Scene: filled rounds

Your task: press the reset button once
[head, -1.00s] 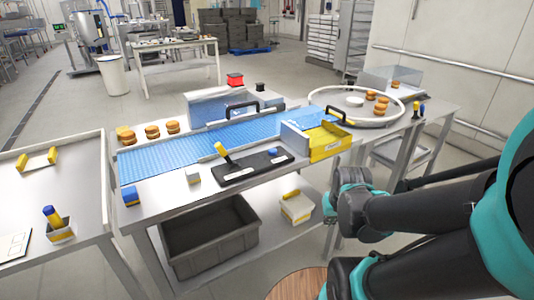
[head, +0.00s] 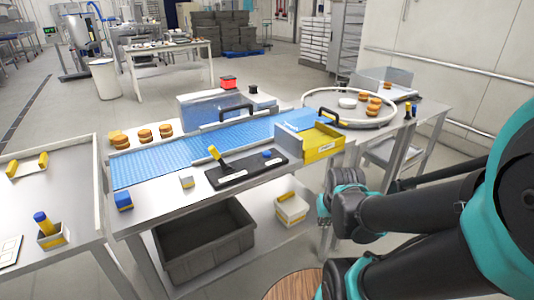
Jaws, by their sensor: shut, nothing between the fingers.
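A black control panel (head: 245,172) lies on the near edge of the steel table, in front of the blue conveyor. It has a yellow-tipped lever (head: 216,154) at its left and a small blue button (head: 267,154) at its right. Small pale labels are on it, too small to read, so I cannot confirm which control is the reset button. My arm's black and teal links fill the right side. My gripper's fingers do not show.
The blue conveyor (head: 155,167) runs to a round turntable (head: 313,99) carrying filled rounds. A yellow-fronted bin (head: 321,148) stands right of the panel. A grey crate (head: 204,245) is below.

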